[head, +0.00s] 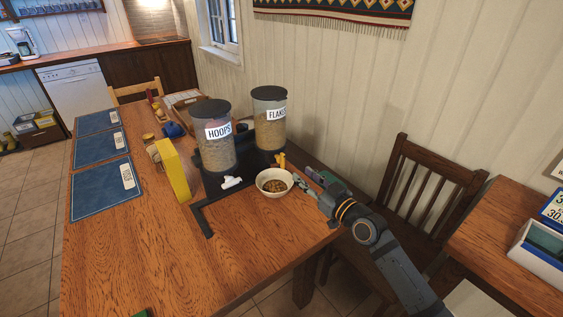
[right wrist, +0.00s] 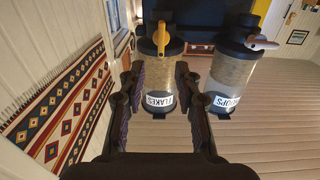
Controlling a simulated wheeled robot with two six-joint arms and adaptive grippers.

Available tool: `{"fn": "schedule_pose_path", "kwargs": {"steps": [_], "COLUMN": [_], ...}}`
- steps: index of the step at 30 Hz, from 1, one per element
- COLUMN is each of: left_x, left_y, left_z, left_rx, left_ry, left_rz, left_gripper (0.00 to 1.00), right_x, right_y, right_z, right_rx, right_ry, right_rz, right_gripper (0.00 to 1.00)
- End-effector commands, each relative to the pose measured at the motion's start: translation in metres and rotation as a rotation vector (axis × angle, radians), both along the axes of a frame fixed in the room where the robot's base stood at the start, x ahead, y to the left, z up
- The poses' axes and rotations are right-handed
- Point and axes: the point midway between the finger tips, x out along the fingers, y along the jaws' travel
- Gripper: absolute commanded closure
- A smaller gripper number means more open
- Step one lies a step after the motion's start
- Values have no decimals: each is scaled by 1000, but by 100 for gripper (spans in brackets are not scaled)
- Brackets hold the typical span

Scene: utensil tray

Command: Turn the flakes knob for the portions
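The flakes dispenser (head: 270,132) is a clear cylinder with a dark lid and a FLAKES label, at the back right of a black stand. Its yellow knob (head: 281,160) sits low on its front. In the right wrist view, upside down, the flakes knob (right wrist: 160,38) shows beyond and between the fingertips. My right gripper (head: 302,184) is open and empty, in front of the knob and right of the bowl, apparently not touching the knob. A white bowl (head: 273,191) holding some brown cereal stands below the flakes knob. My left gripper is not in view.
The hoops dispenser (head: 215,150) with a white knob (head: 231,183) stands left of the flakes one. A yellow box (head: 173,170) stands beside it. Blue placemats (head: 98,121) with white cards lie along the left edge. A wooden chair (head: 425,170) is at right. The front tabletop is clear.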

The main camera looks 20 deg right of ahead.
Motion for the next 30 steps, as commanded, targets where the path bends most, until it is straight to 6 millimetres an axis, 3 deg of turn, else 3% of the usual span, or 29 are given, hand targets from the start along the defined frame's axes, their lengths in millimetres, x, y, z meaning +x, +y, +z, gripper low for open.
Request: {"fn": "schedule_pose_path", "kwargs": {"steps": [6, 12, 24, 30], "left_x": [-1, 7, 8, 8], "left_y": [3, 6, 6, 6], "left_z": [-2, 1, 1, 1], "left_rx": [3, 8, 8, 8], "left_ry": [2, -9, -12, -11], "left_rz": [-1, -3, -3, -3], "left_gripper": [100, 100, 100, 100], "right_x": [45, 76, 87, 86], "right_y": [17, 28, 32, 32], "right_z": [2, 1, 0, 0], "right_rx": [9, 5, 2, 2], "right_ry": [-2, 0, 2, 1], "right_rz": [1, 0, 0, 0], "right_gripper": [67, 67, 67, 94]}}
